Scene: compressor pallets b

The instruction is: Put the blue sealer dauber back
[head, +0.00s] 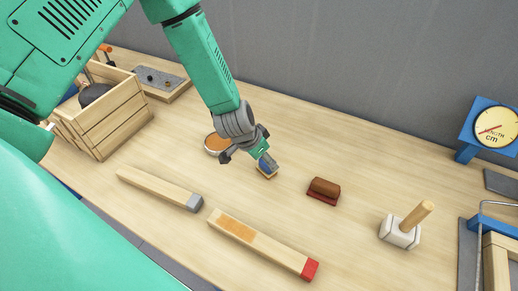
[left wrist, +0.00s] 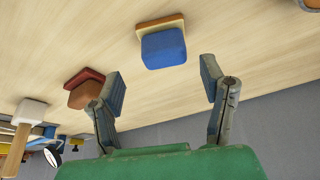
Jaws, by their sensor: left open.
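The blue dauber (head: 264,165), a blue block on a tan base, lies on the table near the middle of the head view. In the left wrist view the dauber (left wrist: 163,48) appears just beyond the gap between my fingers, its tan base against the table. My left gripper (head: 249,155) is open and close by it; its two fingers show apart in the left wrist view (left wrist: 162,75), with nothing between them. A round tin with an orange-brown top (head: 213,144) stands beside my left gripper, partly hidden behind it. My right gripper is not in view.
A brown and red block (head: 323,190) lies right of the dauber. Two wooden bars, one grey-ended (head: 160,188) and one red-ended (head: 262,243), lie in front. A white block with a wooden handle (head: 400,232), a blue-framed gauge (head: 490,125) and a wooden crate (head: 110,128) stand around.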

